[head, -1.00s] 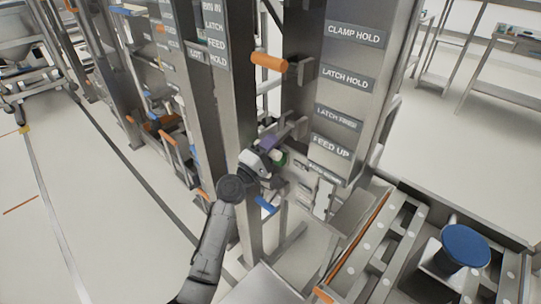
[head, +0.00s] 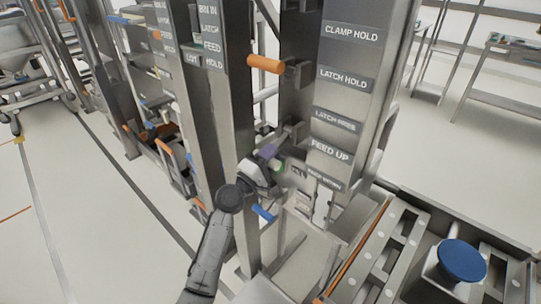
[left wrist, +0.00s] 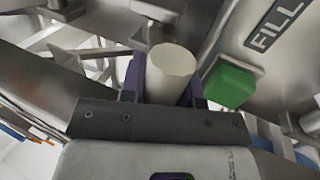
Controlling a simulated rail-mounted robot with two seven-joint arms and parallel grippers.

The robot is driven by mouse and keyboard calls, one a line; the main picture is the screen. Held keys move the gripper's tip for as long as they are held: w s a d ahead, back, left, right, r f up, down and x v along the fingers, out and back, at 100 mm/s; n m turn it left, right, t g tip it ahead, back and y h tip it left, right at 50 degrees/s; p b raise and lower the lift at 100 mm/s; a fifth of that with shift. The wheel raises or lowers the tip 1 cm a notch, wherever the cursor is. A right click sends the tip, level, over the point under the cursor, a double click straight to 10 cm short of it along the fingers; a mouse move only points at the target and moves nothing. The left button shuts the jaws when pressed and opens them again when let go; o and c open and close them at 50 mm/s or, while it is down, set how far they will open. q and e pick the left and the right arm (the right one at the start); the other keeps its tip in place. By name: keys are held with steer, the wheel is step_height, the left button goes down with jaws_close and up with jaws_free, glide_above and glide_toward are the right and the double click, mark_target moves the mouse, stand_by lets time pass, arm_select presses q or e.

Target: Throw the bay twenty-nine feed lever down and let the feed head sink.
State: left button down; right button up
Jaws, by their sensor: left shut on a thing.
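My left gripper (head: 269,158) has purple fingers and is shut on a pale lever handle. It is beside the grey post, at about the height of the "FEED UP" label (head: 330,149). In the left wrist view the round cream handle (left wrist: 172,68) sits between the fingers of my gripper (left wrist: 166,82). A green block (left wrist: 231,86) is just right of the handle. The lower label (head: 324,180) is too blurred to read surely. The feed head and a bay number cannot be made out. My right gripper is not in view.
An orange handle (head: 265,64) sticks out above, and a blue handle (head: 262,213) below. The post also bears a "LATCH HOLD" label (head: 343,79). A frame with a blue disc (head: 462,259) stands at lower right. Open floor lies at left.

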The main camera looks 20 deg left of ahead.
arm_select(q)
steer(key=c, duration=0.8)
jaws_free()
steer(key=shift+s+a+f, duration=0.1)
steer(key=shift+s, duration=0.15)
steer(key=p+v, duration=0.2)
steer(key=v, duration=1.1)
steer(key=shift+s+f, duration=0.1)
